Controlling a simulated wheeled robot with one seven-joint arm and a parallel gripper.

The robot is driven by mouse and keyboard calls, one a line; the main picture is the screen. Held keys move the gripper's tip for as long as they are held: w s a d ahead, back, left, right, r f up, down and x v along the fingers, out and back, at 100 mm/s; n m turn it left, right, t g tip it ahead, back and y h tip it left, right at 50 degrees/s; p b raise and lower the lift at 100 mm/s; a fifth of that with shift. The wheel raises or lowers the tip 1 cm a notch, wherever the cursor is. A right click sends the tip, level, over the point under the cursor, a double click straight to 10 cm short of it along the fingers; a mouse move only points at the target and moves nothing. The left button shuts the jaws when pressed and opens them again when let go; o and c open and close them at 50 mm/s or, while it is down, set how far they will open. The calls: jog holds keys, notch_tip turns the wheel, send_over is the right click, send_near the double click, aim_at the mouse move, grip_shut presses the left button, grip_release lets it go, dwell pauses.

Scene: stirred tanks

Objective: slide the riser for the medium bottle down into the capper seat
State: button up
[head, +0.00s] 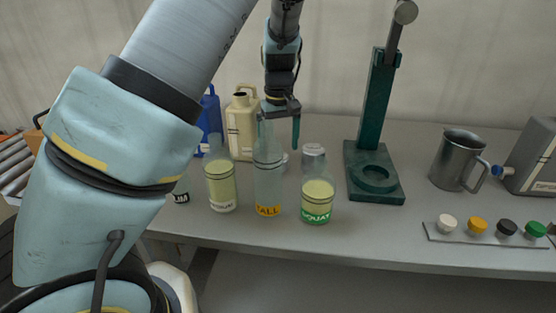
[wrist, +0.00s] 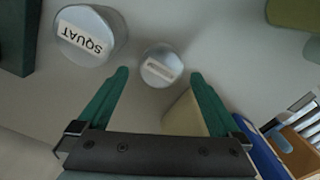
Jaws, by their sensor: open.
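My gripper (head: 281,138) is open and empty, pointing down behind the tall bottle. In the wrist view its green fingertips (wrist: 159,74) stand either side of a small metal cylinder (wrist: 161,66), with gaps on both sides; its label is too blurred to read. A larger metal riser (wrist: 92,36) marked SQUAT stands beside it; it also shows in the head view (head: 313,153). The small cylinder is mostly hidden there, behind the tall bottle. The capper (head: 376,115) is a dark green stand; its round seat (head: 374,177) in the base looks empty.
Bottles labelled MEDIUM (head: 221,187), TALL (head: 268,185) and SQUAT (head: 317,200) stand along the front edge. A beige jug (head: 242,125) and blue container (head: 210,122) stand behind. A steel pitcher (head: 456,160) and a rack of caps (head: 490,232) are at right.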

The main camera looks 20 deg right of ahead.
jog(key=shift+f, duration=1.6)
jog(key=c, duration=1.4)
